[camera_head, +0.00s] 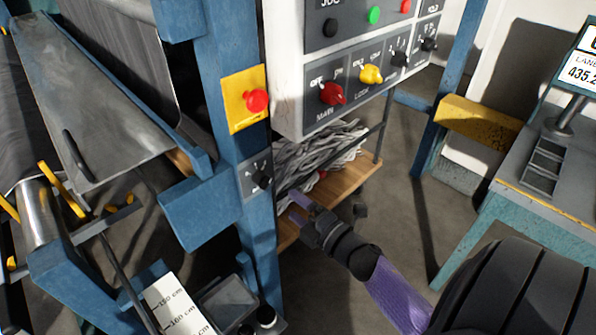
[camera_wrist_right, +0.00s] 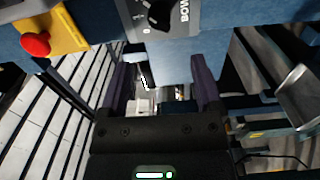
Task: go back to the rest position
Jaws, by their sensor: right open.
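My right gripper (camera_head: 296,207) reaches in from the lower right in the head view, on a purple and black arm. It is close to the blue post (camera_head: 228,130), just right of and below a grey switch plate with a black knob (camera_head: 262,180). In the right wrist view my right gripper (camera_wrist_right: 164,88) shows its two dark purple fingers wide apart, with nothing held between them. The black knob (camera_wrist_right: 160,14) is ahead of the fingers, at the top of that view. My left gripper is not in view.
A red button (camera_head: 255,101) on a yellow plate is on the post. A white control panel (camera_head: 350,75) with coloured knobs hangs above my right gripper. A wooden shelf (camera_head: 345,181) holds tangled grey strips. A workbench (camera_head: 520,210) stands right; floor between is mostly clear.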

